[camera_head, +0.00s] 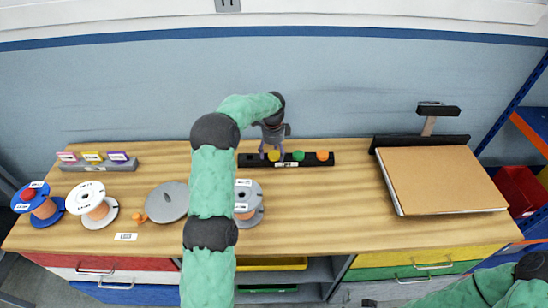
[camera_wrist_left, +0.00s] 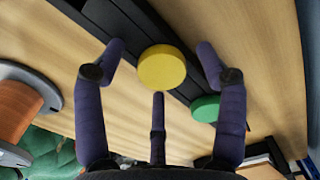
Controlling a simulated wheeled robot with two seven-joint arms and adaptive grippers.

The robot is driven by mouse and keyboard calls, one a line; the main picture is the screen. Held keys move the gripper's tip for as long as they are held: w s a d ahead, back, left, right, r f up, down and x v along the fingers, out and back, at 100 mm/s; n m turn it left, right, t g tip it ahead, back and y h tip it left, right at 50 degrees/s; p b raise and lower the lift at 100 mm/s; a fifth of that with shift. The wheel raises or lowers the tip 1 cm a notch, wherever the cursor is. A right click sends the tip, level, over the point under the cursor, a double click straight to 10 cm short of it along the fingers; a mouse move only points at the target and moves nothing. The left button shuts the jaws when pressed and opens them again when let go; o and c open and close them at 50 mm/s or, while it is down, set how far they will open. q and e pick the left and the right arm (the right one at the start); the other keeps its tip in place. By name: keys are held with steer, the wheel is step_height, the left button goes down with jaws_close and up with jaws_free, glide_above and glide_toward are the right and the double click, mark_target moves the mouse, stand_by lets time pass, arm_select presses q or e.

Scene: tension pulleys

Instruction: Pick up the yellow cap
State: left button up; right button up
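The yellow cap (camera_wrist_left: 162,67) is a round disc on a black rack (camera_wrist_left: 133,25); in the head view the cap (camera_head: 273,155) shows at the rack's left part, partly beside my fingers. My left gripper (camera_head: 270,148) is above the rack at the back of the table. In the left wrist view my left gripper (camera_wrist_left: 160,75) has its fingers spread, with the yellow cap between them and no clear contact. A green cap (camera_wrist_left: 206,108) lies beside one finger. My right gripper is not clearly in view; part of my right arm is at the lower right corner.
An orange cap (camera_head: 322,156) sits at the rack's right end. Wire spools (camera_head: 92,205) and a grey disc (camera_head: 167,201) stand left of my arm, with another spool (camera_head: 247,204) right of it. A brown board (camera_head: 440,180) lies at right. The table between rack and board is clear.

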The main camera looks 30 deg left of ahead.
arm_select(q)
steer(key=c, duration=0.8)
